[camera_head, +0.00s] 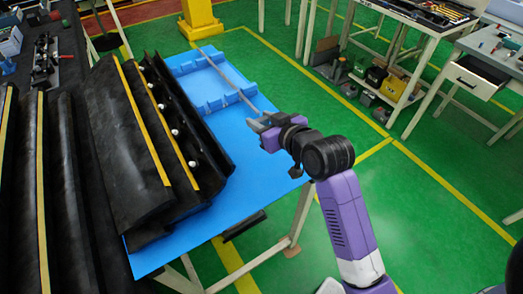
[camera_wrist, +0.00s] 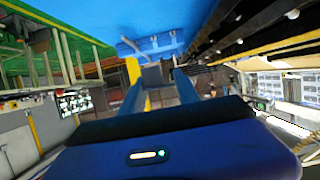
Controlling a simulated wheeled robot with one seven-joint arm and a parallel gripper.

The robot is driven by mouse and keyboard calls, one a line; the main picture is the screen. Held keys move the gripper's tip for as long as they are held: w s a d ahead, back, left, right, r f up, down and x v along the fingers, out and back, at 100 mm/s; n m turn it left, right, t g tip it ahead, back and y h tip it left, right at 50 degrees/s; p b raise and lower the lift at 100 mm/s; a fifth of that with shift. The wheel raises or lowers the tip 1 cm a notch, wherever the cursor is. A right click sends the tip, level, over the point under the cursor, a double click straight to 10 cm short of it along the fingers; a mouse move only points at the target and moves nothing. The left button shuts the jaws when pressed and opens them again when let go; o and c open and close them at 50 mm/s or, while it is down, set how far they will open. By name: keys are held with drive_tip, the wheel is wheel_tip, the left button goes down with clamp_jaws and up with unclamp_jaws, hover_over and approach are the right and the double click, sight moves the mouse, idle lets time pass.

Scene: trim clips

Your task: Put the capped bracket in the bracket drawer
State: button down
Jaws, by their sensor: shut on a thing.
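My gripper (camera_head: 262,120) is over the right edge of the blue table, and its grey fingers point to the upper left. In the wrist view, the gripper (camera_wrist: 158,82) is shut on a small dark grey piece, which I take for the bracket (camera_wrist: 152,76). It is too small and dim to make out a cap. In the head view the fingers hide most of it. A drawer (camera_head: 478,80) stands open in the grey bench at the far right, well away from my gripper. Its dark inside looks empty from here.
The blue table (camera_head: 222,205) bears long black trim panels (camera_head: 140,150) with yellow strips and several white clips. A workbench (camera_head: 425,25) with tools and crates beneath stands behind. Green floor (camera_head: 430,170) is clear between.

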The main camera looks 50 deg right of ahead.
sight(262, 159)
wheel_tip(262, 159, down, 14)
drive_tip(key=shift+r, duration=0.1)
idle(0.4)
drive_tip(key=shift+f, duration=0.2)
drive_tip(key=c, duration=0.9)
unclamp_jaws()
drive_tip(key=shift+r, duration=0.1)
